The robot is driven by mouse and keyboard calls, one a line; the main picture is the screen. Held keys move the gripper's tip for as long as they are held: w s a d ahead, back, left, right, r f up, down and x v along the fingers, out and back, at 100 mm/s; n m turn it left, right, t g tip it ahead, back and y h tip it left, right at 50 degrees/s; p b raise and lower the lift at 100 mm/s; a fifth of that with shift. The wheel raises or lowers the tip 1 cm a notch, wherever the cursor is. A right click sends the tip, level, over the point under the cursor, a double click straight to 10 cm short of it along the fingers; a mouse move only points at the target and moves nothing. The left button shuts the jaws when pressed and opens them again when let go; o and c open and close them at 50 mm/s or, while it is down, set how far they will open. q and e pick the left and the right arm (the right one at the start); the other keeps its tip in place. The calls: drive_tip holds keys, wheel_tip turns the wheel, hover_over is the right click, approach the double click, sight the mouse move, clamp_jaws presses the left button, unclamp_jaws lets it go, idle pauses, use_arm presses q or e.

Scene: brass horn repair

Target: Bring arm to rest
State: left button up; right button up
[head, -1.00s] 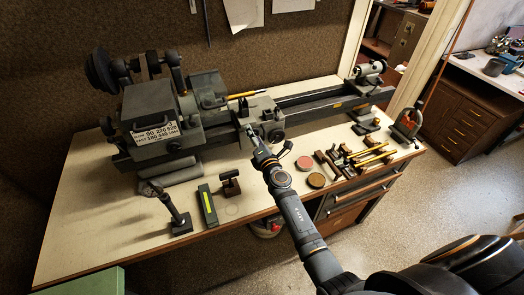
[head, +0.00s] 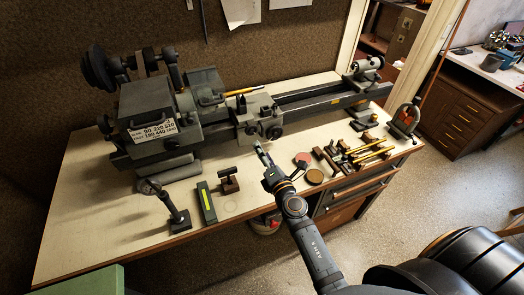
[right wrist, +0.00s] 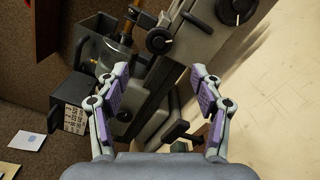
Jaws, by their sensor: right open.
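My right gripper (head: 264,151) is above the front part of the bench, just in front of the lathe (head: 318,103). In the right wrist view its two fingers (right wrist: 158,88) stand wide apart with nothing between them. The lathe also shows beyond the fingers in that view (right wrist: 185,35). My right arm reaches in from the lower right of the head view. My left gripper does not show in any view.
The bench (head: 85,215) holds a dark stand (head: 178,215), a green-yellow level (head: 206,203), two round tins (head: 315,176) and several brass-handled tools (head: 368,152) near its front edge. A vice-like clamp (head: 405,119) stands at the right end. The left front bench top is mostly clear.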

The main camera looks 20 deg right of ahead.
drive_tip(key=s+d+m+g+h, duration=0.6)
drive_tip(key=s+d+m+h, duration=0.25)
drive_tip(key=d+m, duration=0.7)
drive_tip(key=s+a+f+m+g+y, duration=0.4)
drive_tip(key=s+a, duration=0.1)
drive_tip(key=s, duration=0.3)
drive_tip(key=s+a+f+m+g+y, duration=0.35)
drive_tip(key=s+a, duration=0.25)
drive_tip(key=s, duration=0.2)
wheel_tip(320, 180, down, 28)
drive_tip(key=s+d+g+b, duration=0.2)
drive_tip(key=d, duration=0.1)
drive_tip(key=s+d+f+g+b, duration=0.1)
drive_tip(key=s+f, duration=1.7)
drive_tip(key=shift+s+b, duration=0.35)
drive_tip(key=shift+s, duration=0.05)
